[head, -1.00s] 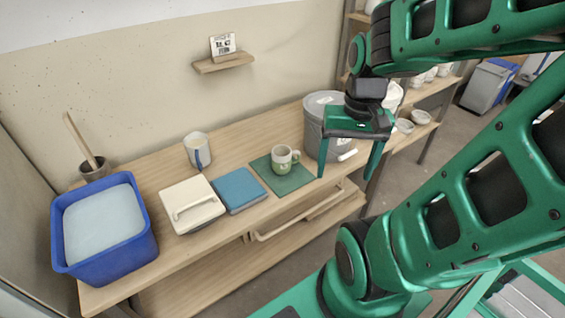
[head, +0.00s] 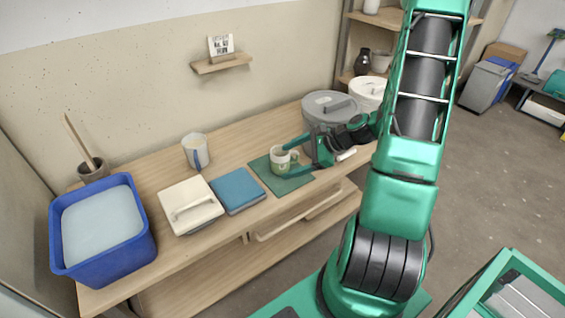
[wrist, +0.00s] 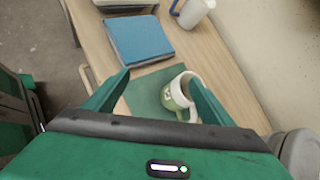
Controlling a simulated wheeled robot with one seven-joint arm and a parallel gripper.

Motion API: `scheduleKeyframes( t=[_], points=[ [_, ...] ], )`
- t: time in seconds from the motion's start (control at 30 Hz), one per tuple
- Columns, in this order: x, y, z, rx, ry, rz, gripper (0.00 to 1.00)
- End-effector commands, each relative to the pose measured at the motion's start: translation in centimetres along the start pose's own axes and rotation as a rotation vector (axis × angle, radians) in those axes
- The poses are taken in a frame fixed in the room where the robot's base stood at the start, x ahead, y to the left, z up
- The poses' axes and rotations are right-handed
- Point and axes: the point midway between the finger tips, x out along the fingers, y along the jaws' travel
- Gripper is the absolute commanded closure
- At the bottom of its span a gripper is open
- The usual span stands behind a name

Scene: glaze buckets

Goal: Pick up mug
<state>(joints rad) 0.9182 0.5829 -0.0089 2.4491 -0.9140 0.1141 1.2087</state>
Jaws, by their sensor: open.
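The mug (head: 279,160), white above and green below with a pale mark, stands upright on a green mat (head: 262,172) on the wooden bench. My gripper (head: 287,159) is open and reaches toward it from the right, one finger at the far side and one at the near side. In the wrist view the mug (wrist: 177,93) shows between the fingers of my gripper (wrist: 158,74), closer to the right finger. Its handle is on my gripper's side. I cannot tell whether a finger touches it.
A blue tile stack (head: 238,190), a white lidded box (head: 190,205) and a blue tub (head: 105,262) stand to the left. A pitcher (head: 195,152) is behind them. A grey lidded bucket (head: 325,108) stands close behind my gripper.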

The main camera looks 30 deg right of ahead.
Motion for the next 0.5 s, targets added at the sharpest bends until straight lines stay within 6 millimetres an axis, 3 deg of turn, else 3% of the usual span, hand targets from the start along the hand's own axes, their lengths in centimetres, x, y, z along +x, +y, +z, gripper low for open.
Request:
scheduleKeyframes(
  t=[0.2, 0.5],
  points=[
    [0.6, -3.2, -2.3, 0.347, -0.155, -0.175, 0.23],
    [0.8, -5.2, -3.5, 0.521, -0.24, -0.261, 0.23]
  ],
)
